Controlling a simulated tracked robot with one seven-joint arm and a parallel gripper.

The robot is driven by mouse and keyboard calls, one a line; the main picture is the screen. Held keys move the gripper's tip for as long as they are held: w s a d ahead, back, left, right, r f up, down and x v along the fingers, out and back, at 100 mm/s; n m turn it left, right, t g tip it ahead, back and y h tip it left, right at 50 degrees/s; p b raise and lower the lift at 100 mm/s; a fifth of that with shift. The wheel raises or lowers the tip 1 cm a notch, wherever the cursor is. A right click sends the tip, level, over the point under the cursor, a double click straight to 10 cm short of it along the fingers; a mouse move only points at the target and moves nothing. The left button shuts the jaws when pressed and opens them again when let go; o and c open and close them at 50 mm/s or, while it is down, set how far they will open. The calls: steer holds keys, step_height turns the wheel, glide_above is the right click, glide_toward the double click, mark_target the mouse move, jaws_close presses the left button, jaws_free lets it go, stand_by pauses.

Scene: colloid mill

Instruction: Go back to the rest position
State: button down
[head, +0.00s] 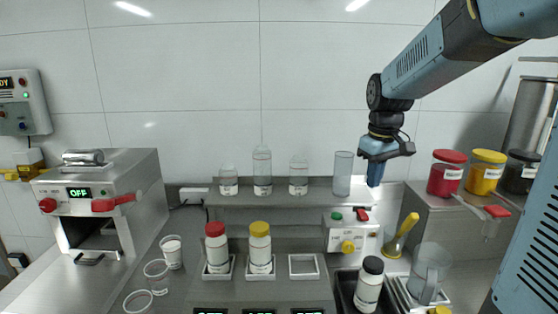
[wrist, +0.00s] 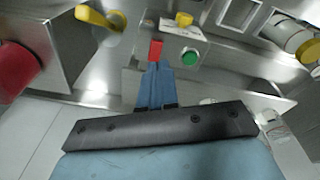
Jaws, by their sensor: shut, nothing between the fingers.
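My gripper (head: 375,176) is shut and empty, pointing down from my blue arm in the head view. It appears in front of the right end of the back shelf, right of a clear glass cylinder (head: 342,174). In the wrist view its blue fingers (wrist: 157,85) are together. Beyond their tips is a control box (head: 350,238) with a red switch (wrist: 155,50), a green button (wrist: 190,58) and a yellow knob (wrist: 184,19). I cannot tell whether the fingertips touch the red switch; in the head view they appear above and apart from it.
Bottles with red (head: 216,246) and yellow (head: 260,246) caps stand in trays, beside an empty square tray (head: 304,266). A black-capped bottle (head: 369,284) stands in a dark bin. Jars with red (head: 446,173) and yellow (head: 485,172) lids stand right of my gripper. The mill (head: 105,200) reads OFF.

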steer(key=s+r+m+t, duration=0.2)
steer(key=s+m+t, duration=0.2)
steer(key=s, duration=1.6)
steer(key=shift+a+r+m, duration=0.3)
steer(key=shift+a, duration=0.15)
steer(key=shift+s, duration=0.1)
steer(key=n+g, duration=0.5)
steer(key=n, duration=1.3)
glide_above(363, 218)
steer(key=shift+r, duration=0.35)
step_height(363, 218, down, 14)
